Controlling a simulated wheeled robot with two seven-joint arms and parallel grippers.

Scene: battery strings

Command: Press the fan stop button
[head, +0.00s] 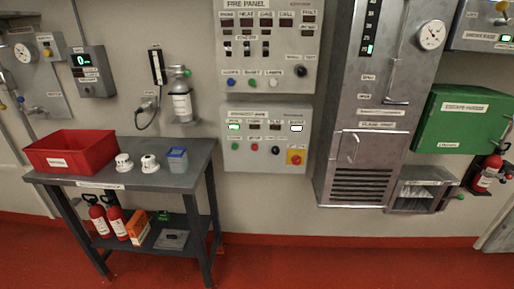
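A grey fan control box (265,165) is on the wall in the middle of the head view, below the fire panel. Its top row has a lit green window (234,126), dark windows and a lit white window (297,128). Below are a green button (235,146), a red button (254,147), a black knob or button (275,150), and a larger red control on a yellow plate (296,157). The small labels are too blurred to read, so I cannot tell for certain which one is the stop button. Neither of my grippers is in view.
A dark table (187,184) stands left of the box, with a red bin (72,152), white detectors and a blue container (177,159). A tall grey cabinet (355,180) is close on the right. The red floor (290,265) below the box is clear.

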